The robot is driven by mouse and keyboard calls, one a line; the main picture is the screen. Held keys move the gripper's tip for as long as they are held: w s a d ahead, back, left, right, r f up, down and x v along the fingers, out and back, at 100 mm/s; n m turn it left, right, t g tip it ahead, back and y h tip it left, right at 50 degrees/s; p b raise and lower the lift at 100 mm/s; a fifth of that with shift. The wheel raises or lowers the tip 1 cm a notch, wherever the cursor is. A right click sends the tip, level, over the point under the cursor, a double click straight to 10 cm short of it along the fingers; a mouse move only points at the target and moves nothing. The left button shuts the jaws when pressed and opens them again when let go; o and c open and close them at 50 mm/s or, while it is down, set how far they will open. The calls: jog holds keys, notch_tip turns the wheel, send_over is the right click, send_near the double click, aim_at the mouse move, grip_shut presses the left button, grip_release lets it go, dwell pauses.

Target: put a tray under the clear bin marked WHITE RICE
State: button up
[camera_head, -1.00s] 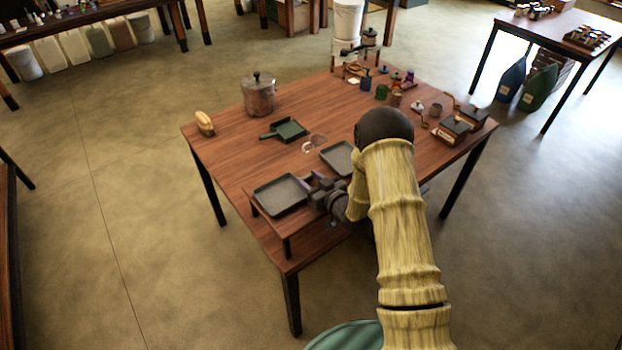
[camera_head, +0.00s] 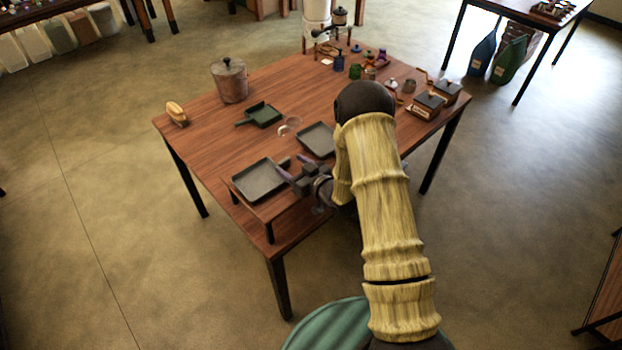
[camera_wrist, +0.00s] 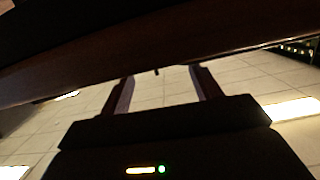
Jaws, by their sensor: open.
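A dark grey shallow tray (camera_head: 247,190) lies on a low wooden stand at the table's near left corner. A second similar tray (camera_head: 316,139) lies just beyond it. My gripper (camera_head: 283,167) is open at the right edge of the nearer tray; I cannot tell whether it touches. In the wrist view its two fingers (camera_wrist: 160,92) are apart with nothing seen between them. Several pale bins (camera_head: 36,45) stand in a row on the floor at the upper left. Their labels are too small to read, so I cannot tell which is WHITE RICE.
The wooden table (camera_head: 205,140) also holds a lidded pot (camera_head: 229,82), a dark green pan (camera_head: 264,115), a brush-like thing (camera_head: 176,113) and small jars and boxes. Open floor (camera_head: 120,220) lies to the left. A dark brown surface (camera_wrist: 100,55) crosses the upper wrist view.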

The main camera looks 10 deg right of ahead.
jog(key=b+v, duration=0.2)
jog(key=v, duration=0.7)
jog(key=shift+s+d, duration=0.15)
jog(key=shift+s, duration=0.1)
jog(key=shift+w, duration=0.1)
jog(key=s+d+r+m+g+h, duration=0.3)
jog(key=s+d+r+g+h, duration=0.3)
jog(key=h, duration=0.2)
jog(key=s+r+m+g+h, duration=0.1)
jog(key=s+r+m+g, duration=0.2)
jog(key=s, duration=1)
jog(key=shift+s+a+r+g, duration=0.35)
jog(key=shift+r+g, duration=0.3)
jog(key=shift+g, duration=0.25)
jog(key=shift+w, duration=0.1)
jog(key=c, duration=0.5)
jog(key=shift+c, duration=0.2)
